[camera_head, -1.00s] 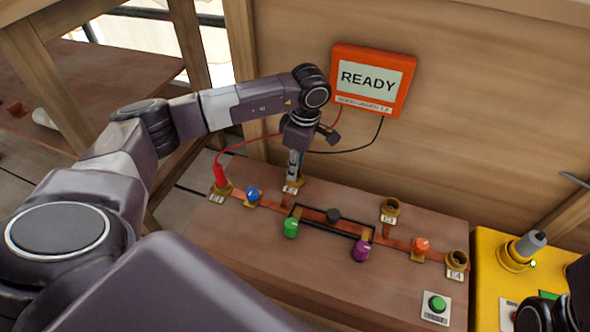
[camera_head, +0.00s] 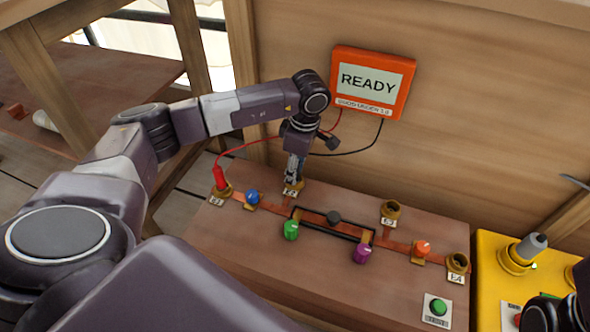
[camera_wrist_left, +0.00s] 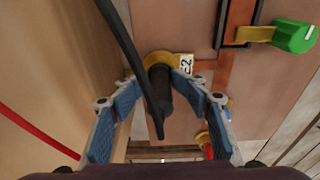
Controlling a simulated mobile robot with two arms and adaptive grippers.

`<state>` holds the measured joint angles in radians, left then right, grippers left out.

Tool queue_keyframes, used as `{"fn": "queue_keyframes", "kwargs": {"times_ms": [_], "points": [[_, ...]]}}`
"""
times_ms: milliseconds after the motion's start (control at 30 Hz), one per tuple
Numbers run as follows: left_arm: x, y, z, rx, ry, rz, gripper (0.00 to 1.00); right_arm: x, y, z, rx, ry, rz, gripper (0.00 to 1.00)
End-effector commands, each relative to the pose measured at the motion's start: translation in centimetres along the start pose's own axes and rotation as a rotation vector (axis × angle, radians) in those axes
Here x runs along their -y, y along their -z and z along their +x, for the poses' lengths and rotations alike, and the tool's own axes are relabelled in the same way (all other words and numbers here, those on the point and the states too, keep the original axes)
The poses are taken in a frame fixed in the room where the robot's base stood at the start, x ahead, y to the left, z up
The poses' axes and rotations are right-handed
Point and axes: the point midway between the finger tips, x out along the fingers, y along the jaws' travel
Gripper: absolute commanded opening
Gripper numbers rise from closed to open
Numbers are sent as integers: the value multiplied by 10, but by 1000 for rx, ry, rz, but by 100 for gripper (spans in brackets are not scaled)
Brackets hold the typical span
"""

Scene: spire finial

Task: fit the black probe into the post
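The black probe (camera_wrist_left: 160,92) stands with its lower end inside the brass collar of the post labelled E2 (camera_wrist_left: 158,58); how deep it sits is hidden. Its black cable (camera_wrist_left: 125,45) loops from its near end up out of the left wrist view. My left gripper (camera_wrist_left: 158,86) is open, its blue-padded fingers on either side of the probe with small gaps. In the head view my left gripper (camera_head: 293,178) is just above the E2 post (camera_head: 292,188), hiding most of the probe. My right gripper (camera_head: 558,312) is partly visible at the lower right edge; its fingers are unclear.
A red probe (camera_head: 220,178) stands in the left post. Two empty brass posts, E3 (camera_head: 390,208) and E4 (camera_head: 457,262), stand to the right. Coloured knobs and a green button (camera_head: 438,306) sit on the board. The orange meter (camera_head: 372,82) reads READY. A yellow box (camera_head: 490,262) stands at right.

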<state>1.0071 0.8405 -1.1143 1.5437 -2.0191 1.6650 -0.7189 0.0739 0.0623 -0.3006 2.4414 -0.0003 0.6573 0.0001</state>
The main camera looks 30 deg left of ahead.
Motion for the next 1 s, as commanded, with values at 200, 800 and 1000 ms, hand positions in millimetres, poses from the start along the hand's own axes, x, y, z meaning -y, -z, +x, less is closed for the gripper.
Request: {"fn": "queue_keyframes", "kwargs": {"times_ms": [200, 800, 1000], "points": [[5, -2, 5, 0, 13, 7, 35, 0, 0, -1, -1, -1, 0, 40], [1, 1, -70, 2, 4, 5, 35, -6, -8, -13, 102, -44, 12, 40], [1, 1, -108, 2, 4, 4, 35, -6, -7, -22, 152, -64, 20, 40]]}}
